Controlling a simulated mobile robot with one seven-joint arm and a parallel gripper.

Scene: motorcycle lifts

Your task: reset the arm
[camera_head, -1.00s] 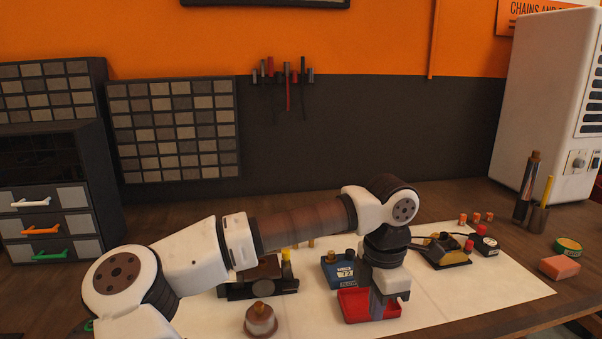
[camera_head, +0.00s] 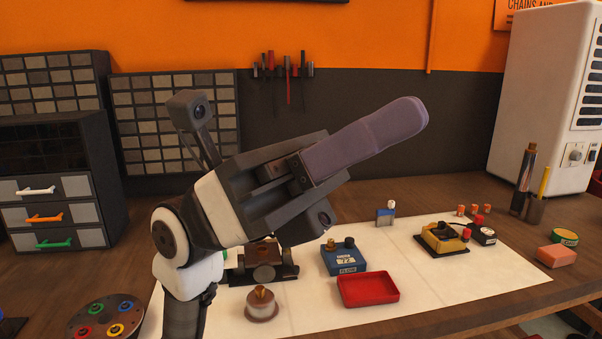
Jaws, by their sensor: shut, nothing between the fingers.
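My gripper (camera_head: 410,114) is raised above the bench on the folded arm in the head view. It points up and to the right, toward the dark wall panel. Its long purple-grey fingers are shut together with nothing between them. The gripper is clear of the bench things and touches none of them. The arm rises from the lower left and covers part of the drawer wall and of the dark fixture (camera_head: 265,268) behind it.
A white mat (camera_head: 430,285) bears a red tray (camera_head: 368,291), a blue box (camera_head: 344,262), a round brass-knobbed piece (camera_head: 262,308) and a yellow-black device (camera_head: 443,239). A colour-ringed disc (camera_head: 105,318) lies left. A drawer cabinet (camera_head: 60,215) stands left, a white cabinet (camera_head: 540,100) right.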

